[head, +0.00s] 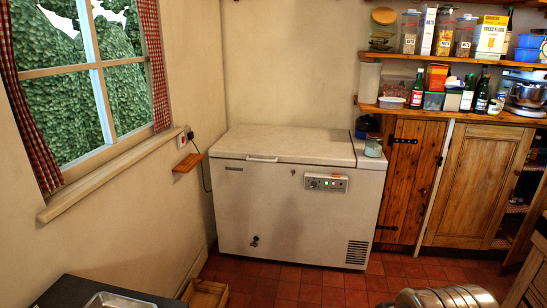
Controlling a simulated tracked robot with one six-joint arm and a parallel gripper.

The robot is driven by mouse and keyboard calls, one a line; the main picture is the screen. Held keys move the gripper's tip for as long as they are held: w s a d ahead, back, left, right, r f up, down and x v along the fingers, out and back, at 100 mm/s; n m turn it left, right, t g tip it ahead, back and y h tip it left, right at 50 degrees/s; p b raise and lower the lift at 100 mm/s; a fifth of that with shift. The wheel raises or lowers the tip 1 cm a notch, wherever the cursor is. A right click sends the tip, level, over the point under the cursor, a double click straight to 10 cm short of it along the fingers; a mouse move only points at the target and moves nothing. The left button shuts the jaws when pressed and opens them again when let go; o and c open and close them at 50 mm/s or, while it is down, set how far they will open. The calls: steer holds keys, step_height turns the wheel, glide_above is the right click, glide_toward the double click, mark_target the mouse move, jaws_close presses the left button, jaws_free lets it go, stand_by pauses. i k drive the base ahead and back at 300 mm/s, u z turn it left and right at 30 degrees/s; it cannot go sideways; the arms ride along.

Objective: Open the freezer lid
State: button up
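A white chest freezer (290,215) stands against the back wall, near the left corner. Its freezer lid (300,143) lies flat and closed on top. A small pale lid handle (262,158) sits at the lid's front edge, left of the middle. A control panel (326,182) with small lights is on the upper right of the front. A glass jar (373,148) stands on the narrow right part of the top, beside the lid. A dark blue pot (366,126) is behind the jar.
Pine shelves (450,115) with jars, bottles and packets hang above wooden cupboards (476,185) at the right. A small wooden wall shelf (187,163) is left of the freezer. A wooden crate (206,293) is on the red tiled floor (300,284), which is clear before the freezer.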

mark_target(272, 144)
steer(key=i, duration=3.35)
steer(key=u, duration=1.75)
